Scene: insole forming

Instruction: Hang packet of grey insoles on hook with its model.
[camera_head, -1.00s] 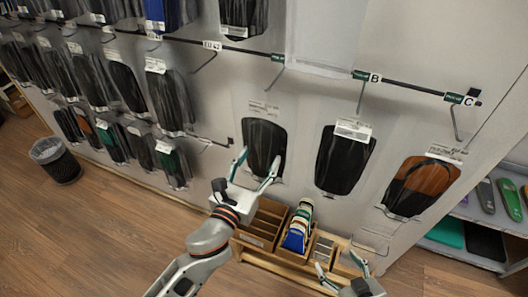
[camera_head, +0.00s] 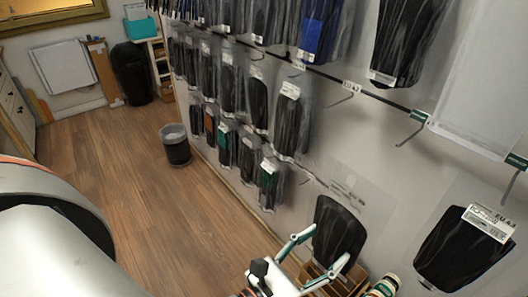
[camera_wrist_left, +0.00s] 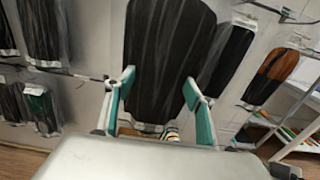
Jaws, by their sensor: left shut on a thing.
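A packet of dark grey insoles (camera_head: 338,232) in clear plastic is upright at the lower right of the head view. It also fills the middle of the left wrist view (camera_wrist_left: 165,60). My left gripper (camera_head: 320,250) is shut on its lower part, with a green-padded finger on either side. Part of its lower end is hidden. An empty hook (camera_head: 410,128) with a green tag sticks out of the wall above and to the right. Another bare hook (camera_head: 345,96) is farther left, by a white size label. My right gripper is not in view.
Another dark packet (camera_head: 468,245) is at the right, below a hook (camera_head: 514,182). Rows of hanging packets (camera_head: 290,120) line the wall. A wooden tray (camera_head: 350,285) is beneath the held packet. A bin (camera_head: 175,145) stands on open floor (camera_head: 130,180).

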